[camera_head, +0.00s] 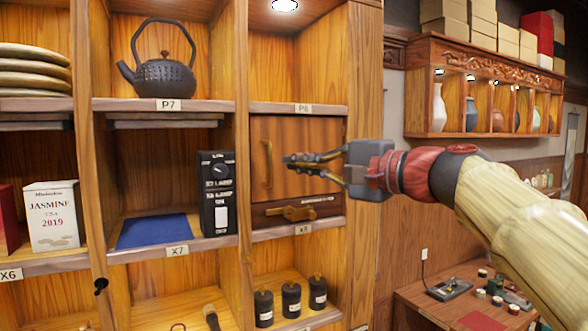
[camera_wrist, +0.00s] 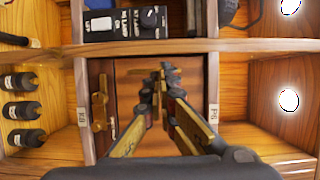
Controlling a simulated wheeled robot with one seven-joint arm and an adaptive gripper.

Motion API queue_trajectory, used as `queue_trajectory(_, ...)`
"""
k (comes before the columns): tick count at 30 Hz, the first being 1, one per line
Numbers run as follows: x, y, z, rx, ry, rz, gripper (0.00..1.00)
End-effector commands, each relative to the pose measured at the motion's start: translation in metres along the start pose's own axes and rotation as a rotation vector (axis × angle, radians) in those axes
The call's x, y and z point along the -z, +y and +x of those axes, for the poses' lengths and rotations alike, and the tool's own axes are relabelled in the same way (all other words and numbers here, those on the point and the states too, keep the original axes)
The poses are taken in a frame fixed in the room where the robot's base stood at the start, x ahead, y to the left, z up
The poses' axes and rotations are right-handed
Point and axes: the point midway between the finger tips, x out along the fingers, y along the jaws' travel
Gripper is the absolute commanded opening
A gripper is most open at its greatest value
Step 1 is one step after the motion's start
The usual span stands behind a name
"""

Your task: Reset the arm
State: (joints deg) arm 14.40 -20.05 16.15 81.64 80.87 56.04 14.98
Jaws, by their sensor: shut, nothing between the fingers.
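My gripper (camera_head: 292,162) is raised in front of the small wooden cabinet (camera_head: 318,136) in the right shelf column. Its fingers are together with nothing between them. In the wrist view the gripper (camera_wrist: 161,80) points at the cabinet front, its fingertips close together over the wooden panel. The panel has a vertical handle (camera_head: 268,163), left of the fingertips in the head view. A latch-like wooden handle (camera_head: 292,213) sits on the darker strip below. Whether the fingertips touch the panel cannot be told; they appear apart from it.
A black control box (camera_head: 217,193) and a blue mat (camera_head: 152,231) occupy the shelf to the left. A black teapot (camera_head: 163,79) stands above them. Several dark bottles (camera_head: 291,299) stand below the cabinet. Upright shelf posts border the cabinet. A wooden desk (camera_head: 420,297) is at lower right.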

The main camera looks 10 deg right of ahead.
Motion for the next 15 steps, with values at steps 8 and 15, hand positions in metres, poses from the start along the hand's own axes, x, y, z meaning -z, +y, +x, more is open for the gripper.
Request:
queue_trajectory(8, -0.007, 0.003, -0.048, -0.002, 0.004, 0.003, 0.00)
queue_trajectory(15, -0.012, 0.003, -0.071, -0.003, 0.001, 0.004, 0.00)
